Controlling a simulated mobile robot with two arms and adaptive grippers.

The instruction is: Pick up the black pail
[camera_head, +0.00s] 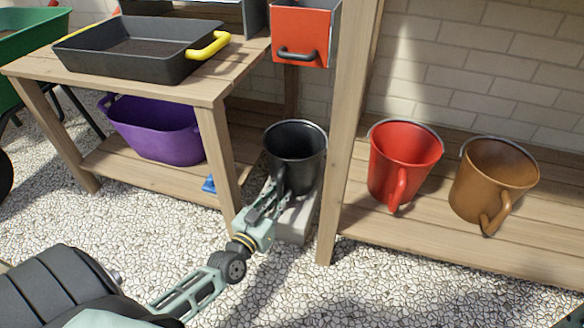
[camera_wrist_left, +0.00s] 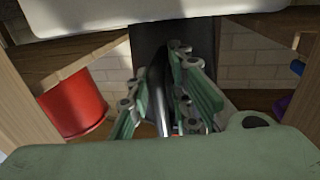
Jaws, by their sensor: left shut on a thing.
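The black pail (camera_head: 297,150) stands upright between the wooden bench and the wooden shelf post, above a grey block. My left gripper (camera_head: 275,192) reaches it from the front and is shut on the pail's handle. In the left wrist view, the gripper (camera_wrist_left: 170,115) has its fingers on either side of the dark handle, with the black pail (camera_wrist_left: 150,42) behind it. I cannot tell whether the pail touches the block. My right gripper does not show.
A red pail (camera_head: 403,160) and a brown pail (camera_head: 493,180) stand on the low shelf at right. A purple tub (camera_head: 153,128) sits under the bench (camera_head: 205,92). A black tray (camera_head: 130,65) with a yellow handle is on top. A red box (camera_head: 300,35) hangs above the black pail.

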